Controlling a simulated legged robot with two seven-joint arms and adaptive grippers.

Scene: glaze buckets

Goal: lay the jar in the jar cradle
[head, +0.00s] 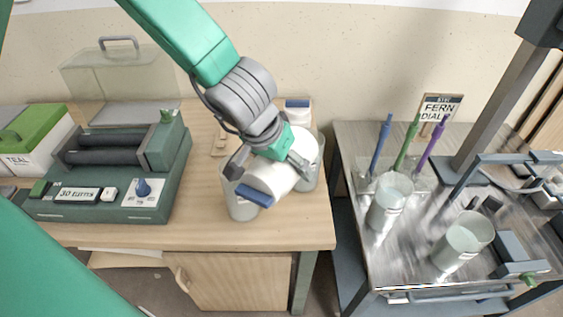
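A white jar (272,178) with a blue end lies tilted in my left gripper (269,163). The gripper's fingers are on either side of the jar, which appears held above the wooden bench's right part. It overlaps a translucent bucket (241,207) and another bucket (311,178) in the picture; whether it touches them I cannot tell. A dark green machine with two black rollers (103,147) stands at the left of the bench and looks like the jar cradle. Its rollers are empty. My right gripper is not in view.
The wooden bench (200,232) is bare between machine and buckets. A second blue-topped white container (297,107) stands behind the jar. A clear cover (120,75) stands behind the machine. The metal cart (400,262) at right bears two buckets, coloured sticks and a dark post (497,105).

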